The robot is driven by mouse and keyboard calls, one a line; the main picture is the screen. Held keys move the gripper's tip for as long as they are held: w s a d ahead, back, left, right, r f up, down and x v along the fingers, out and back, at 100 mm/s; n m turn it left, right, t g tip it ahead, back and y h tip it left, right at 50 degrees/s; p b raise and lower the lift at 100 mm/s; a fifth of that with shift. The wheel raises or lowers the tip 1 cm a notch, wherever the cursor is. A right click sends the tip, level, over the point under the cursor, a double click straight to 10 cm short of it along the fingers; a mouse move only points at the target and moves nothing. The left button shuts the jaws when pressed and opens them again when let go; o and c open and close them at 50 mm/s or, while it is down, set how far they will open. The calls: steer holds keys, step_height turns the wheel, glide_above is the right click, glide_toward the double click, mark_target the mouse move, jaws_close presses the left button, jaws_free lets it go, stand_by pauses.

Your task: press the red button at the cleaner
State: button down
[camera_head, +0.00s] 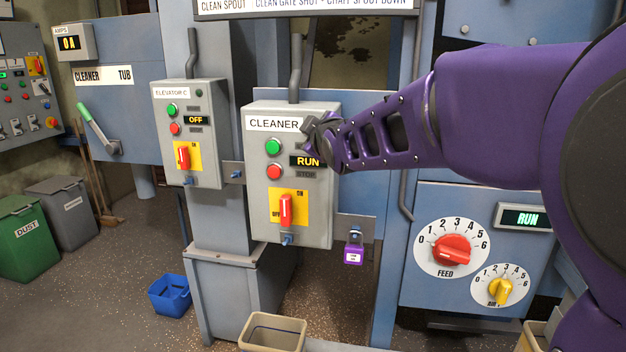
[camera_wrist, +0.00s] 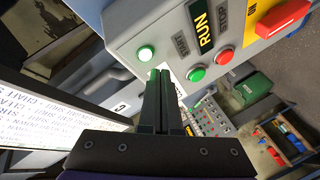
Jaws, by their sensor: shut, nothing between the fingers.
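The grey CLEANER box (camera_head: 262,195) stands in the middle of the head view. Its red button (camera_head: 274,172) sits below a green button (camera_head: 273,147), left of a lit RUN display (camera_head: 308,161) and a STOP label. In the wrist view the red button (camera_wrist: 224,55) is right of the fingers, clear of them, beyond the green button (camera_wrist: 196,73). My gripper (camera_head: 312,128) is shut and empty, by the box's upper right part, up and right of the red button. Its fingers show in the wrist view (camera_wrist: 158,76). I cannot tell whether they touch the box.
A red lever (camera_head: 285,208) on a yellow plate is below the buttons. A lit green lamp (camera_wrist: 145,52) is near the fingers in the wrist view. The ELEVATOR C box (camera_head: 197,150), showing OFF, stands left. A purple padlock (camera_head: 353,250) hangs lower right.

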steer(key=s+a+f+n+g+y+b, duration=0.2)
steer(key=s+a+f+n+y, duration=0.1)
steer(key=s+a+f+y, duration=0.2)
steer(key=s+a+f, duration=0.2)
steer(key=a+f, duration=0.2)
steer(key=f, duration=0.2)
steer(key=shift+s+a+f, duration=0.25)
steer(key=shift+s+f, duration=0.05)
steer(key=shift+s, duration=0.1)
steer(key=shift+w, duration=0.15)
